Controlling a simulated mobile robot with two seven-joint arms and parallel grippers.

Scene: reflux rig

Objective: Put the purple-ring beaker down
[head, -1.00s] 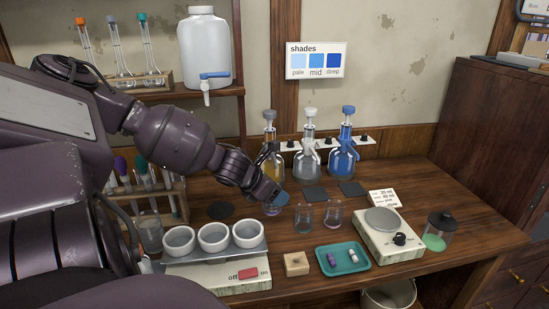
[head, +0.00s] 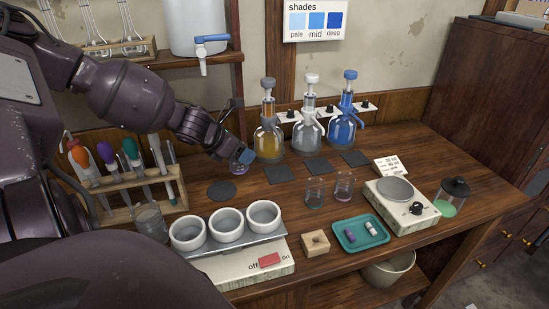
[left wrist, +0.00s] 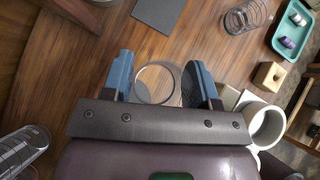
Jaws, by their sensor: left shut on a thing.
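My left gripper (head: 243,158) is shut on a clear glass beaker (head: 238,168) with a faint purple tint, behind the round dark mat (head: 221,190). In the left wrist view the round rim of this beaker (left wrist: 158,82) shows between the two blue fingertips of my left gripper (left wrist: 160,80). I cannot tell whether its base touches the table. My right gripper is not in view.
Bottles with amber (head: 269,140), clear (head: 310,135) and blue (head: 347,132) contents stand behind square dark mats (head: 318,166). A tube rack (head: 130,186) stands left; a hotplate (head: 250,287) carrying white cups is in front. A scale (head: 405,215) and teal tray (head: 341,241) are to the right.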

